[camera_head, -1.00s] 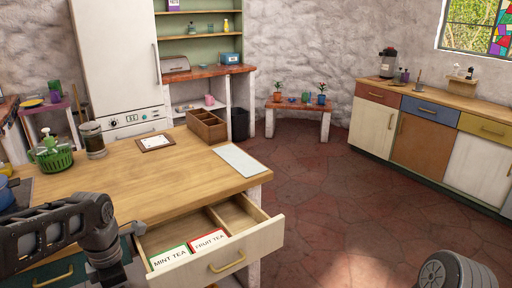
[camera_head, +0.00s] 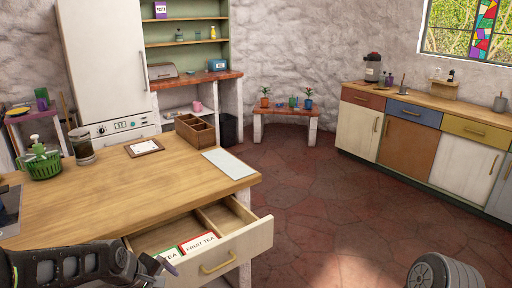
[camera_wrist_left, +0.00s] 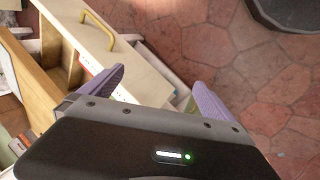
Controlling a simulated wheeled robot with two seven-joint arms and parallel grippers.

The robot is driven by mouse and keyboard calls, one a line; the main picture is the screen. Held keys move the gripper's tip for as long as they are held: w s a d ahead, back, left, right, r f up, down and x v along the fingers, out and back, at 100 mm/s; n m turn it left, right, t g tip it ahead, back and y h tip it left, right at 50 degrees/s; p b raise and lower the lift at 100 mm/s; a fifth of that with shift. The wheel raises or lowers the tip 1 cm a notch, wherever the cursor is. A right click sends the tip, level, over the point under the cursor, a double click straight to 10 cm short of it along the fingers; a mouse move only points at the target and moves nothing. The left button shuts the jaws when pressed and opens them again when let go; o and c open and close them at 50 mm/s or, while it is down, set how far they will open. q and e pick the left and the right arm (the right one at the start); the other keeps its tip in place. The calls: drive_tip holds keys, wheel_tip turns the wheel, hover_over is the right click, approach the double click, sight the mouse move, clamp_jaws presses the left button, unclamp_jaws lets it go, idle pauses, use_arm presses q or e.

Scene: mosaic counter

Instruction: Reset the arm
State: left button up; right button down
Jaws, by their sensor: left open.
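My left arm comes in low at the left of the head view, and its gripper (camera_head: 168,266) is by the front left of the open drawer (camera_head: 243,250). My right gripper is not in view; only a dark rounded part of me shows at the lower right.
The drawer holds a fruit tea box (camera_head: 199,243) and a partly hidden mint tea box (camera_head: 168,256). The wooden counter (camera_head: 120,190) carries a green basket (camera_head: 42,163), a jar (camera_head: 82,148) and a divided wooden box (camera_head: 195,130). Red floor (camera_head: 330,200) is clear to the right.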

use_arm(q)
drive_tip(key=s+d+f+m+b, duration=0.1)
drive_tip(key=s+d+f+m, duration=0.1)
drive_tip(key=d+f+m, duration=0.3)
drive_tip(key=s+d+f+m+h, duration=0.1)
drive_tip(key=s+d+f, duration=0.1)
drive_tip(key=f, duration=0.5)
drive_tip(key=s+d+f+m+b, duration=0.1)
drive_tip(key=s+d+f+m, duration=0.1)
drive_tip(key=d+f, duration=0.35)
drive_tip(key=s+d+f+m+g+b, duration=0.1)
drive_tip(key=s+d+f+g, duration=0.1)
drive_tip(key=s+f, duration=0.5)
drive_tip(key=s+d+f+m+g+h, duration=0.1)
drive_tip(key=s+d+f+g, duration=0.1)
drive_tip(key=s+f, duration=0.5)
drive_tip(key=s+d, duration=0.1)
drive_tip(key=s, duration=0.2)
drive_tip(key=shift+s+d+b, duration=0.15)
drive_tip(key=shift+s+b, duration=0.25)
drive_tip(key=shift+f, duration=0.1)
drive_tip(key=shift+c, duration=0.3)
